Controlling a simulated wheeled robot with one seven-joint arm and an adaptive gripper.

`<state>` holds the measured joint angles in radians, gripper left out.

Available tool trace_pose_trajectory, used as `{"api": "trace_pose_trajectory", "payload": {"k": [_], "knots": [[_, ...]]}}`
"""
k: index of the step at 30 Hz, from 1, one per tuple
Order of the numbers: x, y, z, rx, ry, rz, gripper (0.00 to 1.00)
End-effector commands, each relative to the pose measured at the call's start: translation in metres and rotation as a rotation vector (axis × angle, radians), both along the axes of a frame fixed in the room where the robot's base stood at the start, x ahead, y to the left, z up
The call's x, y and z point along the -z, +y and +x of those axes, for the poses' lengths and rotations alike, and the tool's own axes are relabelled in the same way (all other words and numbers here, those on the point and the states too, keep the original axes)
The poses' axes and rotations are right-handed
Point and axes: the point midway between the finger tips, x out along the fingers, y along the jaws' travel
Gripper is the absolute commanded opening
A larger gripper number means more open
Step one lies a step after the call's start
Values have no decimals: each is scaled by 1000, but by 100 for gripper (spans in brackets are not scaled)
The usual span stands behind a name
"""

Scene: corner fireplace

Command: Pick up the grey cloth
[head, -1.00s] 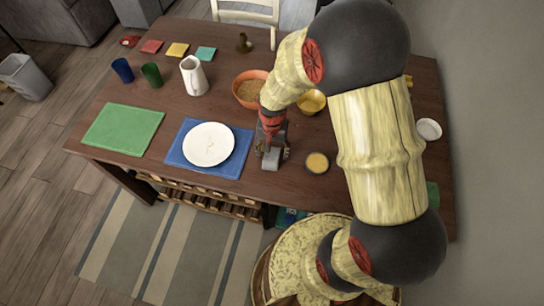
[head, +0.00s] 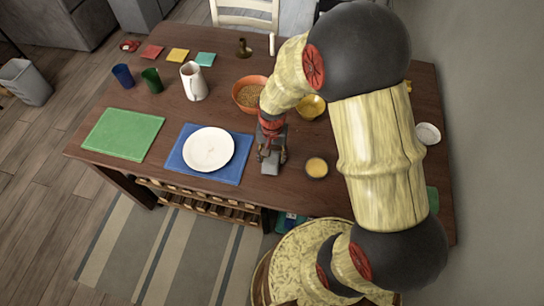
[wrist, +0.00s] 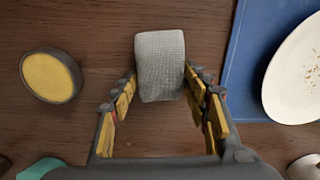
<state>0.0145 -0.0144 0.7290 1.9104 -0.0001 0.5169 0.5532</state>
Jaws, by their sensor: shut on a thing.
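The grey cloth (wrist: 160,65) shows in the wrist view as a small, pale, woven block between my fingertips. My gripper (wrist: 161,84) is shut on it, with one yellow-padded finger along each side. In the head view my gripper (head: 271,154) points down at the table, just right of the blue placemat. The cloth (head: 269,168) shows there as a small grey patch at the fingertips. I cannot tell whether its underside touches the table.

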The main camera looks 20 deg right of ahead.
Motion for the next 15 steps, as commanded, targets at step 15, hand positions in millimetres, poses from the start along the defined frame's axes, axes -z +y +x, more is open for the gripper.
{"api": "trace_pose_trajectory", "payload": {"k": [15], "knots": [[-95,8,-64,0,-1,0,26]]}}
